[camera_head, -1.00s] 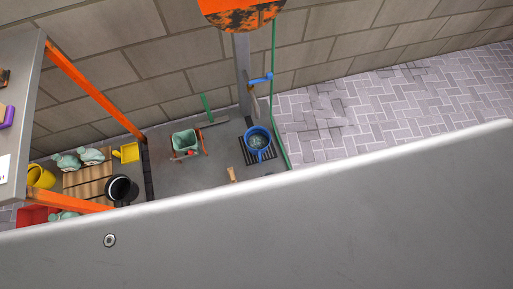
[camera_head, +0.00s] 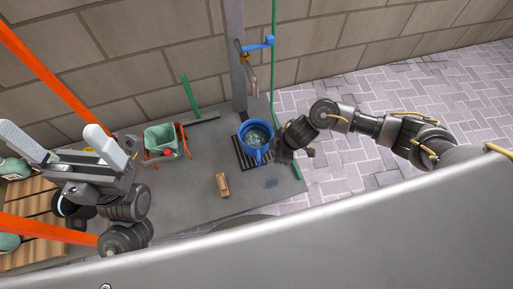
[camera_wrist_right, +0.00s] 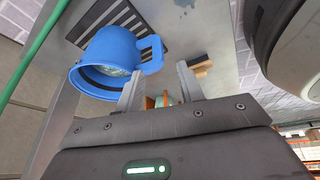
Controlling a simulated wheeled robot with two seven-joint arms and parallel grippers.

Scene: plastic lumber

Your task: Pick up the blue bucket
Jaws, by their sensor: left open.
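The blue bucket (camera_head: 256,136) stands upright on a dark grate below the tap, with water visible inside. In the right wrist view the bucket (camera_wrist_right: 106,62) is left of the fingers, and its handle loop (camera_wrist_right: 151,54) shows just beyond the fingertips, roughly between them. My right gripper (camera_head: 278,149) is close to the bucket's right side in the head view. In the right wrist view its fingers (camera_wrist_right: 160,72) are apart with nothing between them; I cannot tell whether they touch the handle. My left gripper (camera_head: 50,132) is open and empty at the far left.
A tap with a blue lever (camera_head: 257,44) is above the bucket, and a green hose (camera_head: 274,60) hangs beside it. A green bucket (camera_head: 162,139) with orange parts and a wooden block (camera_head: 222,185) are to the left. Orange bars (camera_head: 55,72) cross the left side.

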